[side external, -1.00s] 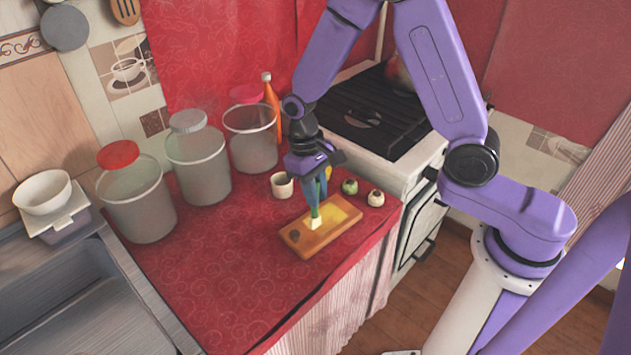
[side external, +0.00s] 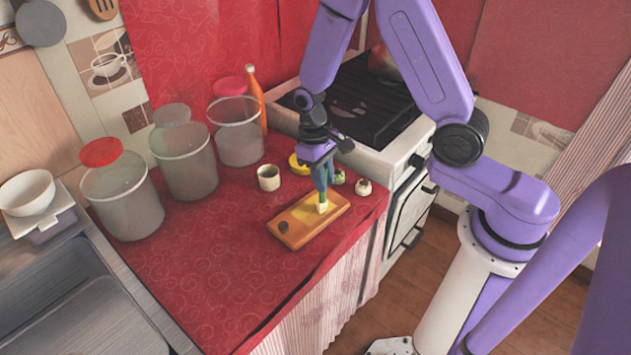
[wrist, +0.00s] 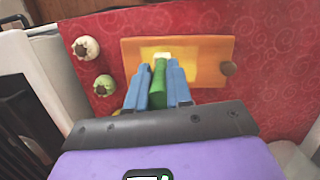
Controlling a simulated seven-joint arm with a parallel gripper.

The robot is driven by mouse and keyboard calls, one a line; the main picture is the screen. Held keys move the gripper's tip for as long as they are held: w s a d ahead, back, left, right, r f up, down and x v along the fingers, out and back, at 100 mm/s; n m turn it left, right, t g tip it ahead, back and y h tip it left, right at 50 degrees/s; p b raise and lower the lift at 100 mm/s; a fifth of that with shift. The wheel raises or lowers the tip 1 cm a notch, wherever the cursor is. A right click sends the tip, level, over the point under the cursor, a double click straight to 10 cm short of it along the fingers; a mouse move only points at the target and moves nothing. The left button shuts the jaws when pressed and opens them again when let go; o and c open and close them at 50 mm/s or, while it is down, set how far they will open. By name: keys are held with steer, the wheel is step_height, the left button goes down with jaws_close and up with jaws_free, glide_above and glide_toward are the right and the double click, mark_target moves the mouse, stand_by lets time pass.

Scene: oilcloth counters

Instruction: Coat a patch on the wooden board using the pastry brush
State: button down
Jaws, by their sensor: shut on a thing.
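The wooden board (side external: 297,239) lies flat on the red cloth, with a yellow patch (wrist: 207,66) on its top. The pastry brush has a green handle (wrist: 159,85) and pale bristles (side external: 322,207). My gripper (side external: 322,187) is shut on the handle between its blue fingers and points down over the board's right part in the side view. The bristles are at the patch near that end. I cannot tell how firmly they press on it. The fingers hide much of the handle.
A dark round spot or knob (wrist: 228,69) is at the board's other end. A cream cup (side external: 268,178), a yellow round item (side external: 297,162), a green item (wrist: 104,85) and a whitish one (wrist: 87,48) are close by. Jars stand left; the stove (side external: 385,158) is right.

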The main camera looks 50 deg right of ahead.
steer(key=shift+d, duration=0.5)
steer(key=shift+a, duration=3.9)
step_height(320, 180, up, 8)
steer(key=shift+w, duration=0.25)
steer(key=shift+d+f, duration=0.15)
